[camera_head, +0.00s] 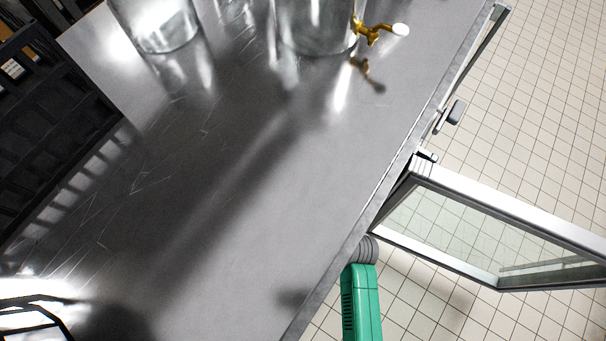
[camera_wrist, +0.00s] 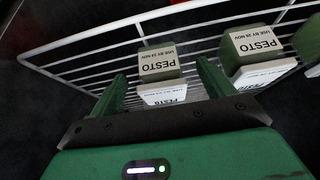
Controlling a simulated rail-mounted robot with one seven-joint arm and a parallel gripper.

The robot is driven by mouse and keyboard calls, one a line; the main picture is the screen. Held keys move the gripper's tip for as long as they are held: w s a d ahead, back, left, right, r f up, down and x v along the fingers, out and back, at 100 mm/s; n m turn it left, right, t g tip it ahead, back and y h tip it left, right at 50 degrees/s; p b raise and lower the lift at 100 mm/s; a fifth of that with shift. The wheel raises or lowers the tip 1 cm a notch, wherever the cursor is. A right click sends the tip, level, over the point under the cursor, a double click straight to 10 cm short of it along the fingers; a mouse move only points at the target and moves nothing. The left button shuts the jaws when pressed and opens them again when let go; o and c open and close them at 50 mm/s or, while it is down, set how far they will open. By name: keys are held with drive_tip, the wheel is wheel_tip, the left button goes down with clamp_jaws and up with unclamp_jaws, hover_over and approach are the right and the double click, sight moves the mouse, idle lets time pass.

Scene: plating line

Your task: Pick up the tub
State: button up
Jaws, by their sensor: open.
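A green tub (camera_wrist: 158,62) with white labels reading PESTO and a use-by date that looks like 23 NOV sits on a white wire shelf (camera_wrist: 110,40) in the wrist view. My gripper (camera_wrist: 162,75) is open, with one green finger at the left of this tub and the other at its right. The fingers look clear of the tub's sides; how deep they reach along it is hard to tell. A second PESTO tub (camera_wrist: 254,42), dated 28 NOV, stands to the right, beyond the right finger. The head view shows no tub.
Another green tub (camera_wrist: 310,40) is cut off at the wrist view's right edge. In the head view, a glass-paned door (camera_head: 490,235) stands open beside the metal counter (camera_head: 230,190). Glass dispensers (camera_head: 310,25), one with a brass tap, and a black crate (camera_head: 50,120) are on the counter.

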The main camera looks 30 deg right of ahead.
drive_tip(key=w+f, duration=0.1)
drive_tip(key=w+a+f+b, duration=0.1)
drive_tip(key=shift+w+f+b, duration=0.3)
drive_tip(key=shift+w+f, duration=0.1)
drive_tip(key=shift+s+r, duration=0.1)
drive_tip(key=c, duration=1.2)
drive_tip(key=shift+s+r+p, duration=0.15)
drive_tip(key=shift+r+p, duration=0.3)
drive_tip(key=shift+p, duration=0.3)
drive_tip(key=s+d+p, duration=0.1)
drive_tip(key=s+d, duration=0.1)
drive_tip(key=s, duration=0.3)
drive_tip(key=s+d+p, duration=0.1)
drive_tip(key=s+d, duration=0.2)
drive_tip(key=s, duration=0.2)
drive_tip(key=s+d+p, duration=0.1)
drive_tip(key=s+d, duration=0.1)
drive_tip(key=s, duration=0.4)
drive_tip(key=shift+d+f, duration=0.15)
drive_tip(key=shift+d, duration=0.2)
drive_tip(key=shift+w, duration=0.1)
